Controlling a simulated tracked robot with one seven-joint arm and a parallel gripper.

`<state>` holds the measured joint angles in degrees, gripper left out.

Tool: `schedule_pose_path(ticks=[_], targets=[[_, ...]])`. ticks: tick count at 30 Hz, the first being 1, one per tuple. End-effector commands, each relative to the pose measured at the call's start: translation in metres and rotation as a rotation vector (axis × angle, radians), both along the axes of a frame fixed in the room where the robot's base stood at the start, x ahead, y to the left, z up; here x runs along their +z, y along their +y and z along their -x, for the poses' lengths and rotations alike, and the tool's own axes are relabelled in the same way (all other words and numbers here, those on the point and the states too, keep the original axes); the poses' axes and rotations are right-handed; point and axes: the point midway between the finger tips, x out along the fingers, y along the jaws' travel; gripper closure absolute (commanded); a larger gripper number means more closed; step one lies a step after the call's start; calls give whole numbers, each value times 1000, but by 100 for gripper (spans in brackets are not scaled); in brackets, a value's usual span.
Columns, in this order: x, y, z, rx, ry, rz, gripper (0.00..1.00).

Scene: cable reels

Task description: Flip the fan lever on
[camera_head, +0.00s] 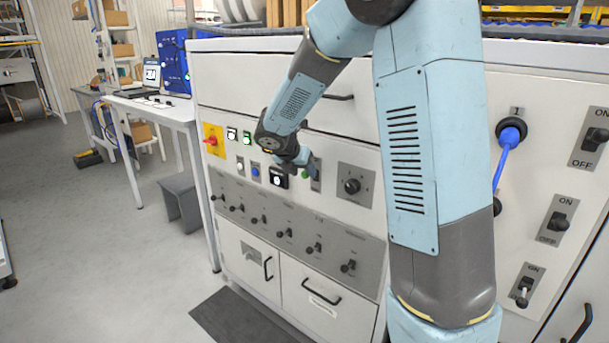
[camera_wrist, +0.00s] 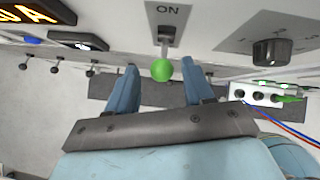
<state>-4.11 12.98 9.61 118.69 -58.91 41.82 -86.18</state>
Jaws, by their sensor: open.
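A lever with a green ball knob (camera_wrist: 161,70) sticks out of a grey switch plate (camera_wrist: 181,17) marked ON. The knob lies away from the ON mark, and any OFF mark is hidden. No fan label is readable. My gripper (camera_wrist: 160,82) is open, with one finger on each side of the knob in the picture and a gap to both. I cannot tell how deep the knob sits between them. In the head view, my gripper (camera_head: 301,163) is close to the cabinet front, partly covering the switch plate (camera_head: 316,175) and green knob (camera_head: 305,174).
A rotary knob (camera_head: 352,186) is just right of the lever. Lit displays (camera_head: 279,178) and a red switch (camera_head: 211,141) are to the left. Several small toggles (camera_head: 285,233) line the panel below. More ON/OFF switches (camera_head: 560,221) and a blue cable (camera_head: 502,165) are at right.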

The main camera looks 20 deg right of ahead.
Motion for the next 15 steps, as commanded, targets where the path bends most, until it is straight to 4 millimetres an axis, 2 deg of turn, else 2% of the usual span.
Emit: schedule_pose_path(ticks=[9, 15], targets=[[50, 30, 28, 3, -3, -1, 48], [73, 43, 40, 3, -2, 0, 48]])
